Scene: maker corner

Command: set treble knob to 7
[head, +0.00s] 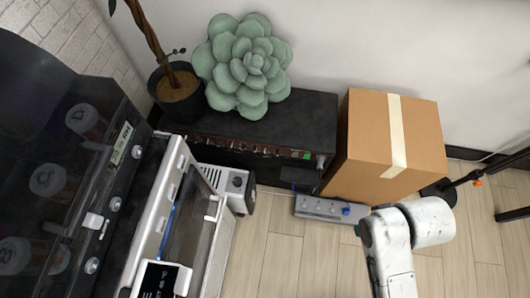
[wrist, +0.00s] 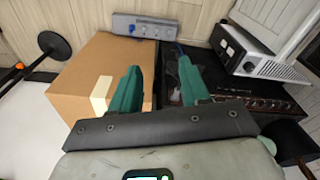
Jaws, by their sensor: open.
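A black amplifier (head: 265,118) stands against the wall with a row of small knobs (head: 255,146) along its front edge. The amplifier also shows in the wrist view (wrist: 222,75), with its knob row (wrist: 255,102) at the right. The labels are too small to read, so I cannot tell which knob is treble or where it points. My gripper (wrist: 160,88) is open and empty, its two teal fingers apart in front of the amplifier and a cardboard box.
The cardboard box (head: 385,140) stands right of the amplifier. A blue-grey pedal unit with several knobs (head: 328,208) lies on the floor. A succulent (head: 243,65) and a potted plant (head: 178,95) are at the back. Machines fill the left. Floor (head: 290,260) is clear in front.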

